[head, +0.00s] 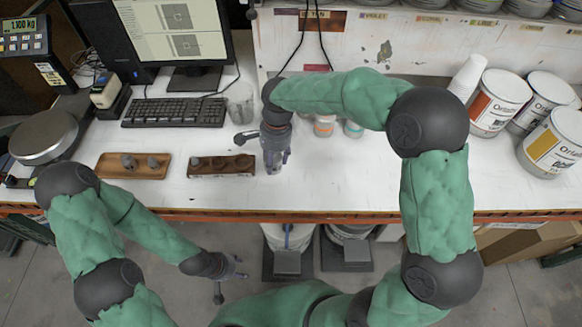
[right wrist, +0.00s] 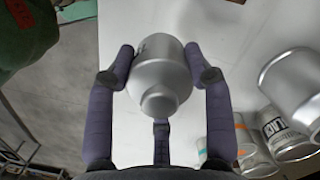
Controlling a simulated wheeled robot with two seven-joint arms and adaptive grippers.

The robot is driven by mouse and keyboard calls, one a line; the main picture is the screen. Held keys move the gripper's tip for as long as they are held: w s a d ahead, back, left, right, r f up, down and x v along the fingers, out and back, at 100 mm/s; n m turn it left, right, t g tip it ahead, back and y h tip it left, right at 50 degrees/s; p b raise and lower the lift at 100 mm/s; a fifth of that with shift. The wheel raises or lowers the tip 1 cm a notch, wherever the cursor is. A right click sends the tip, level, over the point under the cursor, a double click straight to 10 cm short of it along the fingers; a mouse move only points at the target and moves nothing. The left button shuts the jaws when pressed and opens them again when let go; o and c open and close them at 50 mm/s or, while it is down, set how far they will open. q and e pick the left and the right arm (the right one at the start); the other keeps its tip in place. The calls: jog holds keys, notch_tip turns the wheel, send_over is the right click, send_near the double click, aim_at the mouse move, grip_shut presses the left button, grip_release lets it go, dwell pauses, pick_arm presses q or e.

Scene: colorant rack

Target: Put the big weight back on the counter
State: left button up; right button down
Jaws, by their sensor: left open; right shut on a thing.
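The big weight (right wrist: 161,78) is a silver metal cylinder with a narrower knob, seen in the right wrist view between the fingers. My right gripper (right wrist: 163,70) is shut on it. In the head view my right gripper (head: 273,163) points down over the white counter (head: 335,180), just right of the dark weight holder, and its fingers mostly hide the weight. I cannot tell whether the weight touches the counter. My left gripper (head: 230,276) is open and empty, low in front of the counter's front edge.
A dark holder (head: 221,173) with one small weight and a wooden tray (head: 150,178) with small weights lie to the left. A round scale (head: 43,136) stands far left. A keyboard (head: 174,112) and glass beaker (head: 240,103) are behind. Paint cans (head: 498,102) stand right. The counter's front middle is clear.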

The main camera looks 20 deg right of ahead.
jog(key=shift+a+r+m+t+p, duration=0.7)
jog(key=shift+a+r+m, duration=2.1)
jog(key=shift+a+m, duration=1.55)
jog(key=shift+m+h, duration=0.3)
jog(key=shift+m, duration=0.25)
jog(key=d+f, duration=0.1)
jog(key=d, duration=0.2)
jog(key=w+d+f, duration=0.1)
jog(key=d+f, duration=0.1)
jog(key=d, duration=0.2)
jog(key=w+d+f+b, duration=0.1)
jog(key=d, duration=0.2)
jog(key=shift+d+f, duration=0.15)
jog(key=shift+f, duration=0.05)
jog(key=d+f, duration=0.3)
jog(key=f, duration=0.1)
jog(key=shift+w+d+b, duration=0.15)
jog(key=shift+w+b, duration=0.15)
jog(key=shift+d+f, duration=0.5)
jog(key=shift+f, duration=0.2)
jog(key=shift+w+f+b, duration=0.1)
jog(key=shift+f+b, duration=0.25)
jog(key=shift+f, duration=1.25)
jog(key=shift+d, duration=0.1)
